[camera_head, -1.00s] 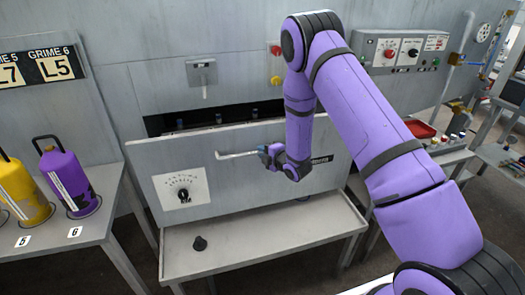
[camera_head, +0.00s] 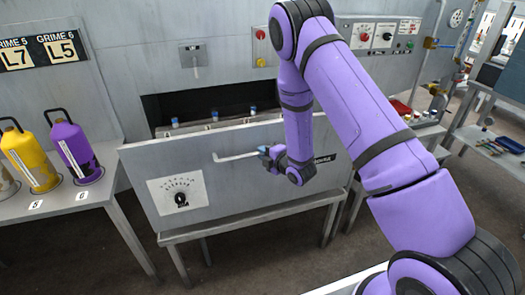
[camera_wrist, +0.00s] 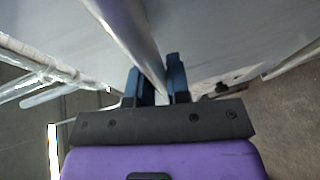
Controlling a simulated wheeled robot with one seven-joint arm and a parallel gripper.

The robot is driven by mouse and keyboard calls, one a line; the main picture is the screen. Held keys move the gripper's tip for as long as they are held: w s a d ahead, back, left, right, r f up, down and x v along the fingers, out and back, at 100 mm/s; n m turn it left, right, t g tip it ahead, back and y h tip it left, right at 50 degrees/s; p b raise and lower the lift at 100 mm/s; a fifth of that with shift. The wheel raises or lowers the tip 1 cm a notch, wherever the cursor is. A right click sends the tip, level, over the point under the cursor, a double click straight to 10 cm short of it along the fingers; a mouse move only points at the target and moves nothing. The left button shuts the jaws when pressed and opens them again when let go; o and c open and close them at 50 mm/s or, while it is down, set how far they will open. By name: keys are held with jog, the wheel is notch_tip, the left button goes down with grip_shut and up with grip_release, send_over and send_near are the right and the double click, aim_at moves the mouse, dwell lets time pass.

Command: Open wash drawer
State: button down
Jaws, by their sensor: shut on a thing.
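The wash drawer (camera_head: 228,192) is a grey metal front with a dial plate (camera_head: 180,195) at its left and a pale bar handle (camera_head: 235,156) across its upper part. The drawer stands out from the wall, and a dark opening (camera_head: 215,100) shows behind it. My gripper (camera_head: 268,153) is at the right part of the handle. In the wrist view, my gripper's blue fingers (camera_wrist: 158,85) are closed on the handle bar (camera_wrist: 128,30). The inside of the drawer is mostly hidden behind its front.
A yellow cylinder (camera_head: 30,160) and a purple cylinder (camera_head: 75,150) stand on the left bench (camera_head: 105,190). A control panel (camera_head: 385,36) with knobs is on the wall at right. Bare floor (camera_head: 270,258) shows in front.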

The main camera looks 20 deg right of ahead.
jog(key=shift+s, duration=0.25)
jog(key=c, duration=1.1)
grip_release()
jog(key=shift+s, duration=0.1)
jog(key=v, duration=1)
jog(key=shift+s+d, duration=0.2)
jog(key=shift+s, duration=0.05)
jog(key=shift+r, duration=0.15)
